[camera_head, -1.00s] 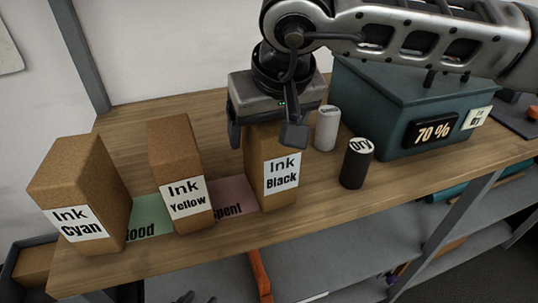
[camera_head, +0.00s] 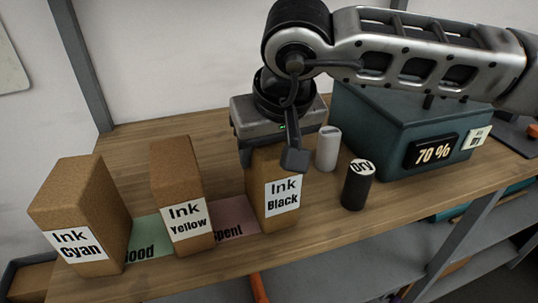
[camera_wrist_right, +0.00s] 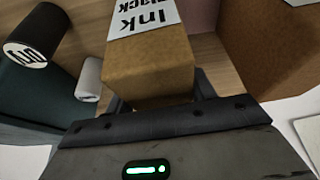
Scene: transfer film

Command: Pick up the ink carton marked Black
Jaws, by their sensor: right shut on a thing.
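The ink carton marked Black (camera_head: 283,193) is a tall brown box with a white label, upright on the wooden shelf. My right gripper (camera_head: 268,155) reaches down over it from above and is shut on its upper part, one finger on each side. In the right wrist view the Black carton (camera_wrist_right: 150,70) sits between the fingers, its label upside down. The Yellow ink carton (camera_head: 180,165) and the Cyan ink carton (camera_head: 80,195) stand to its left, apart from it. My left gripper is not in view.
A black cylinder marked Dry (camera_head: 357,188) and a white cylinder (camera_head: 327,150) stand just right of the carton. A teal box reading 70 % (camera_head: 385,115) is behind them. A green mat (camera_head: 150,232) and a pink mat (camera_head: 237,212) lie between the cartons.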

